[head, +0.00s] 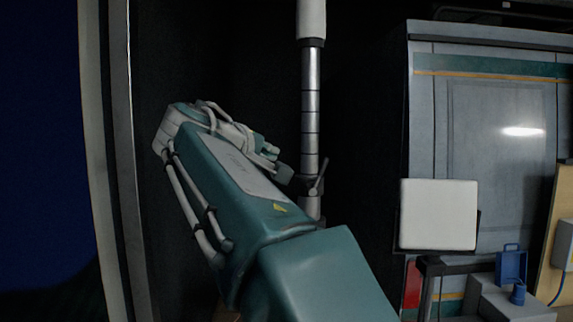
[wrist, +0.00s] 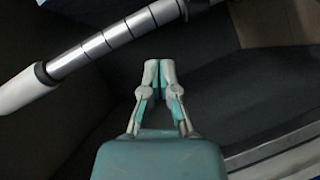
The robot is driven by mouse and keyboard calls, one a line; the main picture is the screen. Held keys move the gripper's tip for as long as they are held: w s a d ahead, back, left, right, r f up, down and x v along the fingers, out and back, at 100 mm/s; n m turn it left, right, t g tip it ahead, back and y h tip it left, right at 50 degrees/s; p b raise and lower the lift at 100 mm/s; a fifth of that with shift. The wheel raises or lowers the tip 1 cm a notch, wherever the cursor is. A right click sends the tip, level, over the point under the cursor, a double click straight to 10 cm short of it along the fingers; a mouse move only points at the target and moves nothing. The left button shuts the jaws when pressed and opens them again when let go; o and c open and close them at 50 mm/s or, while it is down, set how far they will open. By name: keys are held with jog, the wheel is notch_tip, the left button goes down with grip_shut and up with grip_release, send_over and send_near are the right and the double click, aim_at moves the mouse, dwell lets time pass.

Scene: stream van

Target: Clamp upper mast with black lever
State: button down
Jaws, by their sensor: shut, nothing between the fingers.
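The mast (head: 310,95) stands upright in the head view, a silver tube with dark rings. Its white upper section (head: 312,18) ends at a black collar (head: 313,43). A dark clamp with a black lever (head: 319,178) sits low on the tube, the lever slanting up to the right. In the wrist view the silver tube (wrist: 105,40) runs diagonally across the upper left, with the white section (wrist: 22,90) at lower left. My gripper (wrist: 159,66) is shut and empty, apart from the tube. In the head view my gripper (head: 276,160) is just left of the mast, near lever height.
A pale vertical frame post (head: 120,150) stands at left. At right are a grey cabinet (head: 495,130), a white square panel (head: 438,214) and a blue object (head: 511,265). The space around the mast is dark.

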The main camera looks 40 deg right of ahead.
aim_at(326, 167)
jog(key=shift+d, duration=0.3)
jog(key=s+x, duration=0.1)
jog(key=x, duration=0.7)
jog(key=s+f+x, duration=0.1)
jog(key=x, duration=0.3)
jog(key=shift+s+d+f, duration=0.1)
jog(key=shift+s+d, duration=0.1)
jog(key=shift+d, duration=0.4)
jog(key=shift+s+d+m+y, duration=0.3)
jog(key=shift+m+y, duration=0.1)
jog(key=shift+m, duration=0.1)
jog(key=shift+s+d+f+m+t+y, duration=0.1)
jog(key=shift+s+d+m+t+y, duration=0.2)
jog(key=shift+s+d+m+y, duration=0.5)
jog(key=shift+s+d+f+m+t+y, duration=0.35)
jog(key=shift+d+f+m+t+y, duration=0.2)
jog(key=shift+f+m+y, duration=0.3)
jog(key=shift+s+d+f+m+t+y, duration=0.45)
jog(key=shift+f+m+t+y, duration=0.2)
jog(key=shift+m+y, duration=0.3)
jog(key=shift+s+d+f+m+t+y, duration=0.3)
jog(key=shift+d+f+m+t+y, duration=0.2)
jog(key=shift+f+m+y, duration=0.35)
